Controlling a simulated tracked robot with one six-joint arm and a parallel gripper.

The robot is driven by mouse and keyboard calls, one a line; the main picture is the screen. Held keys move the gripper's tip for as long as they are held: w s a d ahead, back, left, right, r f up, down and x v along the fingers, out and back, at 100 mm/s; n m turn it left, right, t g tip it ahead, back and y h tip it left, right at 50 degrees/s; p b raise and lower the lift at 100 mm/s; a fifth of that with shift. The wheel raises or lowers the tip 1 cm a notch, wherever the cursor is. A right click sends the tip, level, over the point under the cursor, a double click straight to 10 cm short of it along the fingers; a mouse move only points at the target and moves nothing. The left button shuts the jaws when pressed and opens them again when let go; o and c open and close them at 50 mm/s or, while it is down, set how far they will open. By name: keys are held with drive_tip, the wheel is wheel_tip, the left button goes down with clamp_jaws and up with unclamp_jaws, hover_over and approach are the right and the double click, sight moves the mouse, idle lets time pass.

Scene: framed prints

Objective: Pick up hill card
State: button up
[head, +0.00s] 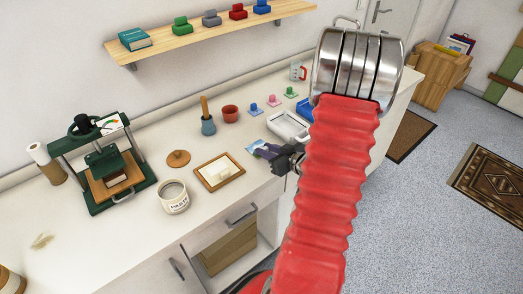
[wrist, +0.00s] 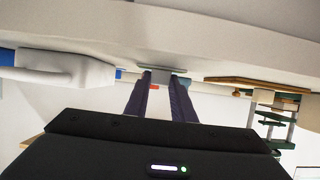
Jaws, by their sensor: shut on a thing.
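My gripper (head: 270,153) is above the counter's front edge, partly hidden behind my red arm in the head view. A small blue-and-white card (head: 254,147) sticks out at its fingertips. In the wrist view, my two dark fingers (wrist: 163,78) are shut on the thin card (wrist: 162,69), seen nearly edge-on. The picture on the card's face is not readable in either view.
A paste jar (head: 173,197), a green press (head: 101,165) and a red bowl (head: 230,113) stand on the counter. A white tray (head: 289,126) lies behind the gripper.

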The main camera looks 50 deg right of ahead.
drive_tip(key=shift+r, duration=0.1)
wheel_tip(320, 180, up, 10)
idle(0.8)
